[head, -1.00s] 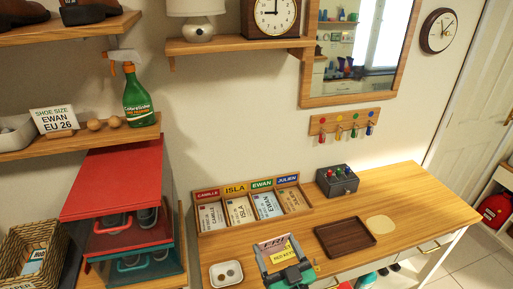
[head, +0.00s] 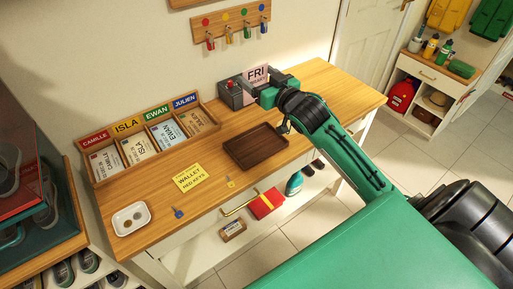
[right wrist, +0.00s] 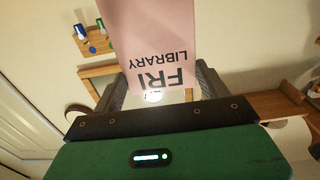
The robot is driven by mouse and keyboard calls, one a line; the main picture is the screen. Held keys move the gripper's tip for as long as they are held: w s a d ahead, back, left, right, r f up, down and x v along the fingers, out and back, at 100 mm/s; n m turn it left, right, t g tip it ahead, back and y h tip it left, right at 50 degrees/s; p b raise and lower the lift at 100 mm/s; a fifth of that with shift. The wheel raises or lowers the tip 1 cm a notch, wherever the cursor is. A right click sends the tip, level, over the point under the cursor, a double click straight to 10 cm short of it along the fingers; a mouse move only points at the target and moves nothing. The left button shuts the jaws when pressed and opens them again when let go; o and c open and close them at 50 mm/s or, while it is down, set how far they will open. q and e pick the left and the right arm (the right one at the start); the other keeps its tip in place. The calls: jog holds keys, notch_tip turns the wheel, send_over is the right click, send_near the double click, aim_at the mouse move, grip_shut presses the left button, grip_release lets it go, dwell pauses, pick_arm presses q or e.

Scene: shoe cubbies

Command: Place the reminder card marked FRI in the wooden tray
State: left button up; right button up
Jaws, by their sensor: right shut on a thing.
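The pink card marked FRI LIBRARY (head: 257,74) is upright in my right gripper (head: 268,94), above the back right part of the table. The right wrist view shows the card (right wrist: 150,40) between the two fingers of the gripper (right wrist: 160,88), with its print upside down. The dark brown wooden tray (head: 256,148) lies on the table, in front of and below the card. The tray looks empty. My left gripper is out of view.
A grey box (head: 235,94) stands behind the tray, close to the card. A name-labelled card rack (head: 150,140), a yellow note (head: 189,178), a white dish (head: 131,218) and small tagged keys (head: 178,212) are to the left. Key hooks (head: 232,24) hang above.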

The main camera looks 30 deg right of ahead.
notch_tip(320, 180, down, 19)
jog(key=shift+f+p, duration=0.2)
jog(key=shift+p, duration=0.45)
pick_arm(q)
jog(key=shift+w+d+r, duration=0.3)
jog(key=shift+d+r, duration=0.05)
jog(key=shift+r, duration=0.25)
pick_arm(e)
jog(key=shift+f, duration=0.2)
jog(key=shift+f, duration=0.15)
jog(key=o, duration=0.7)
